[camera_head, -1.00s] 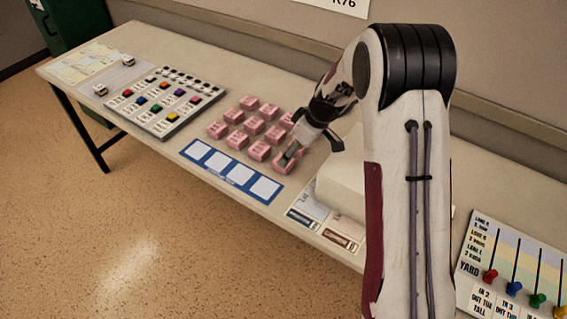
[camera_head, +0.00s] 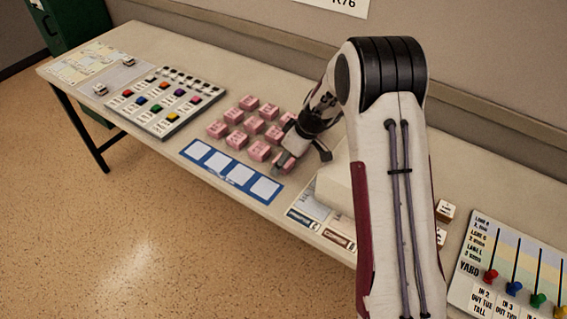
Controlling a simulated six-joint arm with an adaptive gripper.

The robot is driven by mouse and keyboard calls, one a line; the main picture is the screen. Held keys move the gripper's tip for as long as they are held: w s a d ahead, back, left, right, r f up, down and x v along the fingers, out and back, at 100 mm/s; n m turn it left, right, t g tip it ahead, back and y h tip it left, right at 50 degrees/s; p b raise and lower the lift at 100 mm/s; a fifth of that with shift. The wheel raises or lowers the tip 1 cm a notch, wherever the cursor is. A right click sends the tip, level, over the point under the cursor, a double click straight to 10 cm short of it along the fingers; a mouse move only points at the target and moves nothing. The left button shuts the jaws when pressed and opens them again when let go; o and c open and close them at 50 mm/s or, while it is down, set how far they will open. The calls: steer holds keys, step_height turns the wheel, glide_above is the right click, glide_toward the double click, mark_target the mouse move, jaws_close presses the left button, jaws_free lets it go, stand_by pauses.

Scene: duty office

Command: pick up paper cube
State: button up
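Several pink paper cubes (camera_head: 236,140) stand in rows on the long table, each with small dark print on it. My gripper (camera_head: 303,155) is low over the front right corner of this group. Its fingers are spread apart, one on each side of the front right pink cube (camera_head: 284,161). The cube is partly hidden by the gripper, and I cannot tell whether a finger touches it.
A blue strip with white squares (camera_head: 217,160) lies in front of the cubes. A button panel (camera_head: 166,103) is to the left. A pale block (camera_head: 338,187) stands right of my gripper. A lever board (camera_head: 515,265) is at the far right.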

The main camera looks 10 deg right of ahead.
steer(key=shift+c, duration=0.5)
steer(key=c, duration=1.1)
steer(key=shift+r, duration=5.05)
